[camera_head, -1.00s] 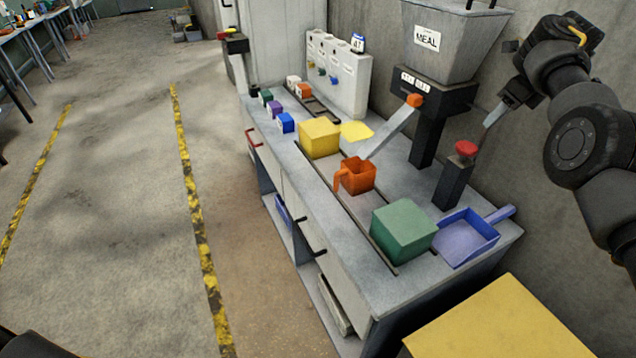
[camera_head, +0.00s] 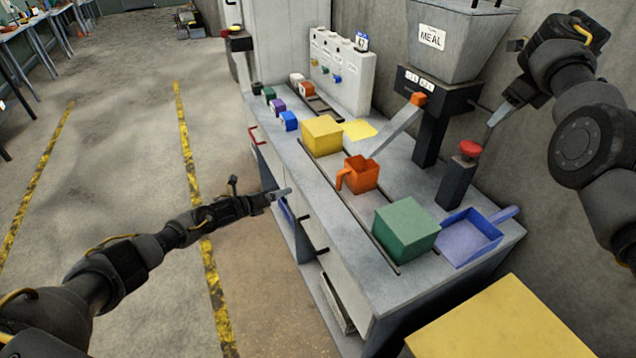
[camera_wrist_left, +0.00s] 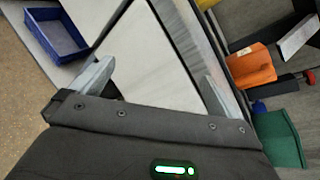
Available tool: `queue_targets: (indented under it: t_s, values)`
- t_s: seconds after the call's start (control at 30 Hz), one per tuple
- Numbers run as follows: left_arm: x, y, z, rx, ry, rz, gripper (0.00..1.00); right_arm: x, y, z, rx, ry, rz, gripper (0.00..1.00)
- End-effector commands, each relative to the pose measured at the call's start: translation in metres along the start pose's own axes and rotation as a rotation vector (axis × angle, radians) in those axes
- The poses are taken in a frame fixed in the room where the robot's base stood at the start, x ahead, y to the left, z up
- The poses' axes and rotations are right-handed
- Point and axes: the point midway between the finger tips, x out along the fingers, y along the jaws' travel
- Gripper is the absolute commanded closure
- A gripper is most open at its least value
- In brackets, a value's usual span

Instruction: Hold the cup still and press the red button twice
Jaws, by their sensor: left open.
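The orange cup (camera_head: 362,174) stands upright on the bench under the chute of the MEAL hopper, its handle toward the front left. It also shows in the left wrist view (camera_wrist_left: 252,66). The red button (camera_head: 470,148) tops a dark post (camera_head: 455,184) at the right back of the bench. My left gripper (camera_head: 284,192) is open and empty, in front of the bench and left of the cup; its fingers (camera_wrist_left: 158,82) show apart in the wrist view. My right gripper (camera_head: 502,115) is above and behind the red button, apart from it; its jaw opening is unclear.
A yellow block (camera_head: 322,135) and a green block (camera_head: 405,229) stand on either side of the cup along the rails. A blue scoop tray (camera_head: 470,238) lies at the right end. The metal chute (camera_head: 396,131) slopes down to the cup. Floor in front is clear.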

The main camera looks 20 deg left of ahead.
Motion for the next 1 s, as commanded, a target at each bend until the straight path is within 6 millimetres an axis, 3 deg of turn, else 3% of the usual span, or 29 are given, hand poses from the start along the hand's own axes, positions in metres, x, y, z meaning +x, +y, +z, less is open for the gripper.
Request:
queue_targets:
  t_s: [0.03, 0.1, 0.23, 0.3, 0.37, 0.5, 0.6, 0.83, 1.0]
  values:
    - [0.009, -0.028, 0.015, 0.076, -0.023, -0.07, 0.0, 0.0, 0.0, 0.0, 0.0, 0.0, 0.0, 0.64]
    - [0.016, -0.064, 0.034, 0.178, -0.066, -0.161, 0.0, 0.0, 0.0, 0.0, 0.0, 0.0, 0.0, 0.64]
    - [0.025, -0.124, 0.058, 0.353, -0.15, -0.309, 0.0, 0.0, 0.0, 0.0, 0.0, 0.0, 0.0, 0.64]
    - [0.028, -0.153, 0.057, 0.454, -0.183, -0.38, 0.0, 0.0, 0.0, 0.0, 0.0, 0.0, 0.0, 0.64]
    - [0.03, -0.168, 0.045, 0.536, -0.191, -0.423, 0.0, 0.0, 0.0, 0.0, 0.0, 0.0, 0.0, 0.64]
    - [0.033, -0.178, 0.016, 0.64, -0.178, -0.464, 0.0, 0.0, 0.0, 0.0, 0.0, 0.0, 0.0, 0.64]
    - [0.034, -0.18, 0.008, 0.669, -0.174, -0.474, 0.0, 0.0, 0.0, 0.0, 0.0, 0.0, 0.0, 0.64]
    - [0.039, -0.183, 0.006, 0.675, -0.174, -0.477, 0.0, 0.0, 0.0, 0.0, 0.0, 0.0, 0.0, 0.64]
    - [0.059, -0.196, 0.007, 0.674, -0.176, -0.478, 0.0, 0.0, 0.0, 0.0, 0.0, 0.0, 0.0, 0.64]
